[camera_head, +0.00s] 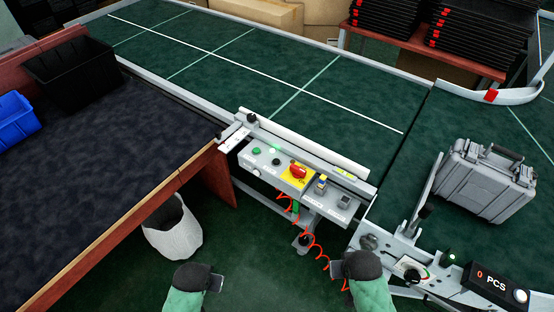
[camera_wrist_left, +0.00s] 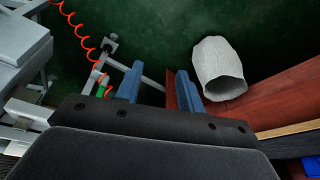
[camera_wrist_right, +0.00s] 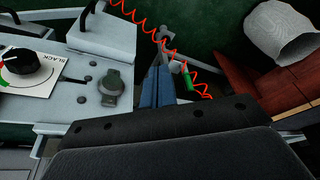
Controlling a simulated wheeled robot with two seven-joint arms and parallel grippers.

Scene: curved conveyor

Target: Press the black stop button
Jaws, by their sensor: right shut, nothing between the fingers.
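The grey control panel (camera_head: 293,178) is mounted at the near edge of the conveyor in the head view. It carries a green button (camera_head: 256,151), a small dark button (camera_head: 276,160) to its right, and a red mushroom button on a yellow plate (camera_head: 298,171). The dark button looks like the black stop button, but it is too small to be sure. My left gripper (camera_head: 217,283) is below and left of the panel; its fingers stand apart and empty in the left wrist view (camera_wrist_left: 160,88). My right gripper (camera_head: 337,268) is below the panel, its fingers together and empty in the right wrist view (camera_wrist_right: 157,85).
An orange coiled cable (camera_head: 312,238) hangs below the panel. A white bin (camera_head: 172,235) stands on the floor at left. A dial unit (camera_head: 411,270) and a counter display (camera_head: 495,284) are at the lower right. A grey case (camera_head: 487,182) lies on the green conveyor (camera_head: 250,60).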

